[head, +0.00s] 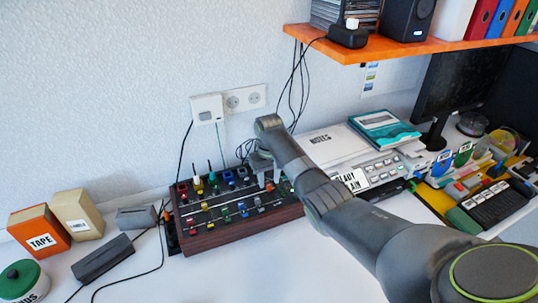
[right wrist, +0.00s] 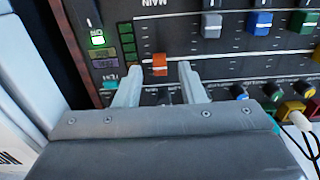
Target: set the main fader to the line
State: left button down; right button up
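The mixer (head: 235,226) is a dark panel with wooden sides and many coloured caps, on the white desk in the head view. In the right wrist view the main fader's orange cap (right wrist: 159,66) sits below the upside-down word MAIN, with scale ticks above it. My right gripper (right wrist: 160,71) is open, with one fingertip on each side of the orange cap and a gap on both sides. In the head view my right gripper (head: 262,168) is over the mixer's back right part and hides some of it. My left gripper is out of view.
Left of the mixer lie a dark grey box (head: 102,257) and a TAPE box (head: 39,230). Papers and a teal book (head: 384,128) are at right.

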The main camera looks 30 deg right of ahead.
notch_tip(320, 180, up, 11)
notch_tip(320, 180, up, 5)
jog(key=p, duration=0.3)
send_over(269, 185)
jog(key=shift+f, duration=0.2)
